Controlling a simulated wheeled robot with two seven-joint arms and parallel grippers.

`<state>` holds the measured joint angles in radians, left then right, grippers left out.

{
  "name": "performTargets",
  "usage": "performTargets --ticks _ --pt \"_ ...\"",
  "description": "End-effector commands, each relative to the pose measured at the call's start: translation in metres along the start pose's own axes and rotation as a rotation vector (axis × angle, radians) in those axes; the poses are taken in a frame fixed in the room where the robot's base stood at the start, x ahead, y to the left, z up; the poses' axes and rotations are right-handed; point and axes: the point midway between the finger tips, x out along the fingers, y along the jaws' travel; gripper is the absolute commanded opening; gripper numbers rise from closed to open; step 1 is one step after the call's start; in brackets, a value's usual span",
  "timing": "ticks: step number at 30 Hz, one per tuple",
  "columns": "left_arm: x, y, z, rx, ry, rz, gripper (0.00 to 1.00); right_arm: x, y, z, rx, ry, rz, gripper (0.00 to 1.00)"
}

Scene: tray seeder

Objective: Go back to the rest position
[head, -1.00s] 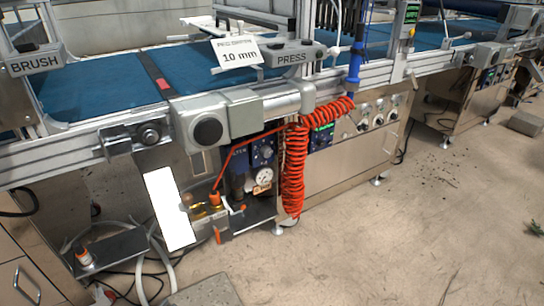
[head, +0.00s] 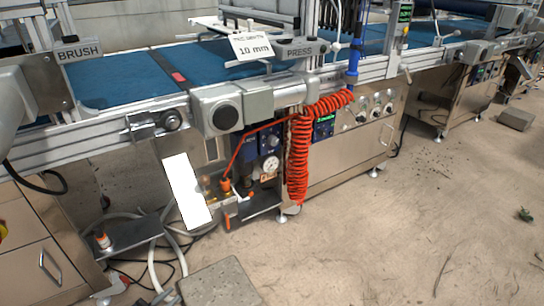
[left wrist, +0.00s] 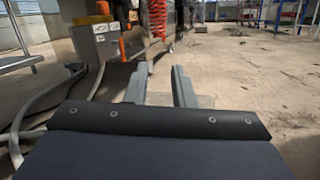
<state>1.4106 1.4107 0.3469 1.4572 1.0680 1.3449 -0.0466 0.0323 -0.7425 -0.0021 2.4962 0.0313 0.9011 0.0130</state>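My left gripper (left wrist: 159,82) shows in the left wrist view. Its two grey fingers stand apart, with bare floor visible between them, and nothing is held. The dark wrist cover fills the bottom of that view. The fingers are low over the concrete floor, away from the machine. I cannot make out either gripper in the head view. The right gripper is not in view. The tray seeder line crosses the head view, with blue belts (head: 120,82), a BRUSH sign (head: 80,51) and a PRESS sign (head: 301,51).
A drawer cabinet (head: 35,262) stands at the lower left. Loose hoses (head: 152,258) and a flat grey slab (head: 220,283) lie on the floor. The floor to the right is mostly clear.

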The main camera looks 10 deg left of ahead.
Motion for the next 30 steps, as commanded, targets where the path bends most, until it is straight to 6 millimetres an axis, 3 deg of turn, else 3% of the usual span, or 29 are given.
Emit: performTargets --ticks 8,12,16,24,30 --pt "0.047 -0.01 0.073 0.177 0.067 -0.375 0.22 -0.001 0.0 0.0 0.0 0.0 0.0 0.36" --pt "0.073 -0.029 0.13 0.345 0.128 -0.651 0.22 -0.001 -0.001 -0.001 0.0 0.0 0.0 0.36" --pt "0.086 -0.053 0.184 0.537 0.192 -0.889 0.22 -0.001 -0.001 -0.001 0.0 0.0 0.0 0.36" --pt "0.08 -0.106 0.282 1.008 0.312 -1.242 0.22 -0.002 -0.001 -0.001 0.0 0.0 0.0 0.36" --pt "0.056 -0.141 0.332 1.386 0.374 -1.361 0.22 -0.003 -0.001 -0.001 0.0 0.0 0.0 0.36"
